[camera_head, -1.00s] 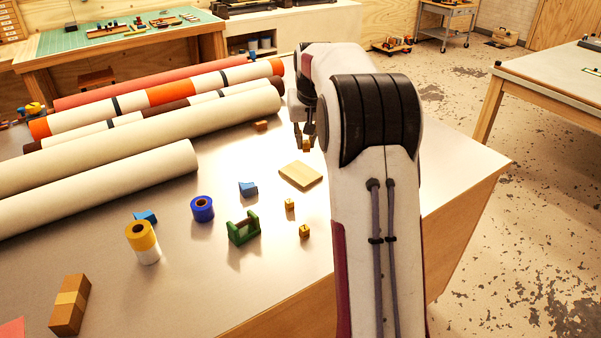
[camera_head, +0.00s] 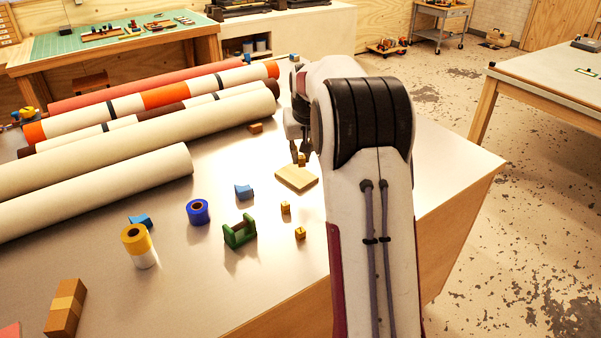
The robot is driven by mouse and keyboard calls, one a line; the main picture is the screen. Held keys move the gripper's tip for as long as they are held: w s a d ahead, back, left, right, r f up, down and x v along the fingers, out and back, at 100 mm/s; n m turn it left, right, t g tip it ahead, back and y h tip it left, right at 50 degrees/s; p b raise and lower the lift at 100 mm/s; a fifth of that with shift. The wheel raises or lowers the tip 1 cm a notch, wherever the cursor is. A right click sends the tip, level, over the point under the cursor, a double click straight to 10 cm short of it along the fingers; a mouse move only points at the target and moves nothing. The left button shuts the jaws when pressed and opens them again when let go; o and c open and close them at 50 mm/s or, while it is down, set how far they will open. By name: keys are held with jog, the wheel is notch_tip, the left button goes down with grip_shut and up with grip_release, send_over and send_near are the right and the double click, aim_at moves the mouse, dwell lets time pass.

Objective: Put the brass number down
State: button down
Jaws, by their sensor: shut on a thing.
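My gripper (camera_head: 299,153) points down over the table, partly hidden behind my own arm. It is shut on a small brass-coloured block, the brass number (camera_head: 302,161), at its fingertips. The number is right at the back edge of a flat pale wooden board (camera_head: 296,179). I cannot tell whether it touches the board or hangs just above it. Two similar small brass blocks stand on the table in front of the board, one nearer the board (camera_head: 285,208) and one farther forward (camera_head: 300,233).
Long rolls (camera_head: 120,175) fill the left and back of the table. A blue wedge (camera_head: 244,192), a green holder (camera_head: 240,232), a blue tape roll (camera_head: 198,211), a yellow-and-white roll (camera_head: 138,246) and a brown block (camera_head: 65,308) stand left of my arm. A small brown block (camera_head: 255,128) lies near the rolls.

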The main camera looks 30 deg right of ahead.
aim_at(301, 182)
jog(key=shift+f, duration=1.05)
jog(key=shift+f, duration=1.9)
jog(key=shift+f, duration=0.15)
jog(key=c, duration=2)
grip_release()
jog(key=shift+r, duration=0.2)
jog(key=shift+v, duration=5.95)
